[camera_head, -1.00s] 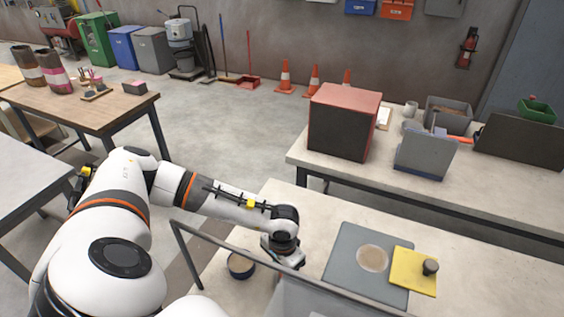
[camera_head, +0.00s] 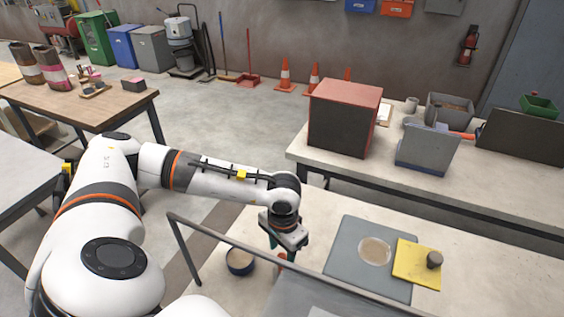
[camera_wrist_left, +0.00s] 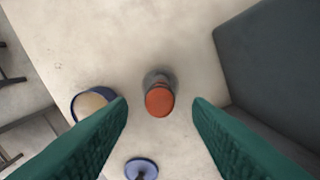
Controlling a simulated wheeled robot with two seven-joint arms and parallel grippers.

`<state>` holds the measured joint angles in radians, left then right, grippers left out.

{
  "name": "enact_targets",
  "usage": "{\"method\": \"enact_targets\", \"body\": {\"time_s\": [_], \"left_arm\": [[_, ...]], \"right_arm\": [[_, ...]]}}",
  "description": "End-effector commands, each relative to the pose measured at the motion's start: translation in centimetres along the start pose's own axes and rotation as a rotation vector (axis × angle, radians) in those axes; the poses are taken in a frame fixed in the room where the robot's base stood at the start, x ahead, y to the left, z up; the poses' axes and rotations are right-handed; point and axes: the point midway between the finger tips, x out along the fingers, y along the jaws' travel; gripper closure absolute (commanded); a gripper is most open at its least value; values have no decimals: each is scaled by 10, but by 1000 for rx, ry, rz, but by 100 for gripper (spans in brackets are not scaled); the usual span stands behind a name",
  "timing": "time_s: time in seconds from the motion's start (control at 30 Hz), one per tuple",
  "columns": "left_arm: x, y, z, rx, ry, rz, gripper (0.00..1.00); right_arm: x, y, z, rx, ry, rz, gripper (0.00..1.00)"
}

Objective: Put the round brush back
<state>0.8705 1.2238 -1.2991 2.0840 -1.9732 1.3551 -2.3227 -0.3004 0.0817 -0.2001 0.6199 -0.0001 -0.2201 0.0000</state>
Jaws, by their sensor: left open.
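An upright piece with a rounded orange top (camera_wrist_left: 159,100) and a grey lower part stands on the pale bench, seen from above in the left wrist view. It looks like the round brush; its bristles cannot be made out. Its orange top also shows in the head view (camera_head: 282,261), partly hidden by my gripper. My left gripper (camera_head: 281,249) is open above it, green fingers pointing down, one on each side and apart from it. A small blue disc (camera_wrist_left: 141,168) with a dark centre lies near the bottom of the wrist view. My right gripper is out of view.
A blue-rimmed round tub (camera_head: 240,261) stands left of the gripper. A grey panel with a metal rail (camera_head: 235,243) rises in front.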

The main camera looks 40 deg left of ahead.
Motion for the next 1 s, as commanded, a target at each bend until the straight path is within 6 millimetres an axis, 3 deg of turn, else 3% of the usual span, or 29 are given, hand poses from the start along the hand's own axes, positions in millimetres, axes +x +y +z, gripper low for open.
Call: {"method": "enact_targets", "body": {"time_s": [0.2, 0.4, 1.0], "left_arm": [[-38, 0, 0, 1, -4, 1, 54], [-56, 0, 0, 1, 0, 1, 54], [-57, 0, 0, -4, 1, -1, 54]], "right_arm": [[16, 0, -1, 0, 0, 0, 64], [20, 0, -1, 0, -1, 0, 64], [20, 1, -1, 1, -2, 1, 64]]}}
